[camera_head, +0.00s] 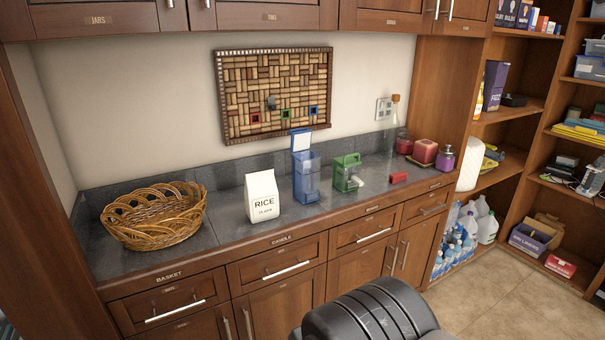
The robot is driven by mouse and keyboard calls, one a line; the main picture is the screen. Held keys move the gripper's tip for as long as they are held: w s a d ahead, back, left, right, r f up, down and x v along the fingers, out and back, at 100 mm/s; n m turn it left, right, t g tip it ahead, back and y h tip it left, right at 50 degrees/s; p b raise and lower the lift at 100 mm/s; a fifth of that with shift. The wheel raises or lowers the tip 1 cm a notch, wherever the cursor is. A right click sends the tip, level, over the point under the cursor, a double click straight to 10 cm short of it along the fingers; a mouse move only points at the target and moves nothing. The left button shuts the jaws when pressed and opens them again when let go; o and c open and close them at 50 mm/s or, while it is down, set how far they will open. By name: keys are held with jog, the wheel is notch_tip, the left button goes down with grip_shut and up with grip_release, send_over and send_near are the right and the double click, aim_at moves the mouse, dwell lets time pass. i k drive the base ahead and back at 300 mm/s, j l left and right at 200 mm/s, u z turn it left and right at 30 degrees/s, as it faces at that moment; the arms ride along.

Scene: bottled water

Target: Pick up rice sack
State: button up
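The rice sack (263,197) is a small white bag with a folded top and the word RICE on its front. It stands upright on the dark countertop (228,231), between the wicker basket and a blue container. A rounded dark grey part at the bottom middle of the view seems to be part of my own arm. It is well in front of the counter, apart from the sack. My gripper's fingers do not show.
A wicker basket (154,216) is left of the sack. A blue container (306,176) with a raised lid stands close on its right, then a green container (347,173). A glass bottle (392,125) and red jars (425,151) are farther right. Cabinets hang above.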

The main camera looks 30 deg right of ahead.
aim_at(261, 193)
jog(key=z, duration=0.85)
jog(key=i+j+z, duration=0.45)
jog(key=j+z, duration=0.25)
jog(key=j, duration=0.2)
jog(key=i+j+z, duration=0.25)
jog(key=j+z, duration=0.2)
jog(key=j, duration=0.25)
jog(key=j+z, duration=0.25)
jog(key=j, duration=0.15)
jog(key=i, duration=0.05)
